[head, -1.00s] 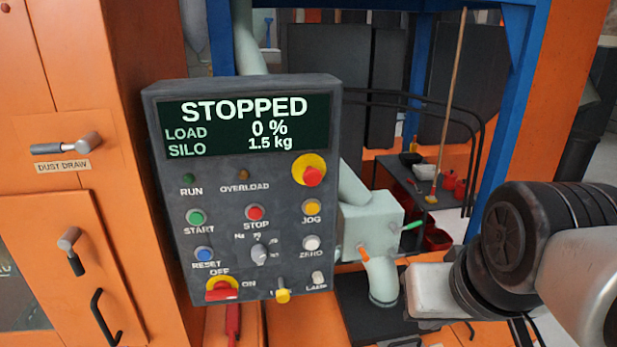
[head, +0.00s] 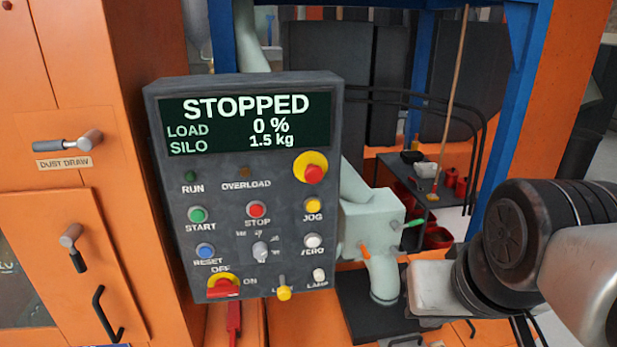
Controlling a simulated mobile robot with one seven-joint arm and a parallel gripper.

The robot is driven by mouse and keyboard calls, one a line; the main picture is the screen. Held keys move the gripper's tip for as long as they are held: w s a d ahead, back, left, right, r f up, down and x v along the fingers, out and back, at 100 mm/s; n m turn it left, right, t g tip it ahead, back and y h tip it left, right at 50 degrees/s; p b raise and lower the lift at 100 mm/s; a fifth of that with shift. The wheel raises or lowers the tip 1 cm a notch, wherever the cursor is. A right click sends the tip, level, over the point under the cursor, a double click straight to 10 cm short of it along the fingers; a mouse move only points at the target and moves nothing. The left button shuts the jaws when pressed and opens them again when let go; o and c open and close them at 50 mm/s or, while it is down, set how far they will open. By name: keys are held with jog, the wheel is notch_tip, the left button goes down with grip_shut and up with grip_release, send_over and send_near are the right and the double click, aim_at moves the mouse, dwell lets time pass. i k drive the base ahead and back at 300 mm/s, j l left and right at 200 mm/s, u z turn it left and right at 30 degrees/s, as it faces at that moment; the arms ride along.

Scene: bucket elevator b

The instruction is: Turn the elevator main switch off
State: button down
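The main switch (head: 223,287) is a red handle on a yellow plate at the lower left of the grey control panel (head: 330,190). OFF is printed above it and ON to its right. The red handle lies roughly sideways, towards the ON side. The panel display (head: 247,122) reads STOPPED, load 0 %, silo 1.5 kg. My arm comes in from the right edge, and its dark wrist is well right of the panel. The gripper fingers cannot be made out, so I cannot see whether they are open or shut.
A red emergency button (head: 313,173) and several other buttons share the panel. A lever (head: 284,292) sticks out near its bottom edge. An orange cabinet with a dust draw handle (head: 68,143) stands left. A pale pipe and box (head: 372,222) are behind, between panel and arm.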

aim_at(222, 287)
jog(key=u, duration=1.3)
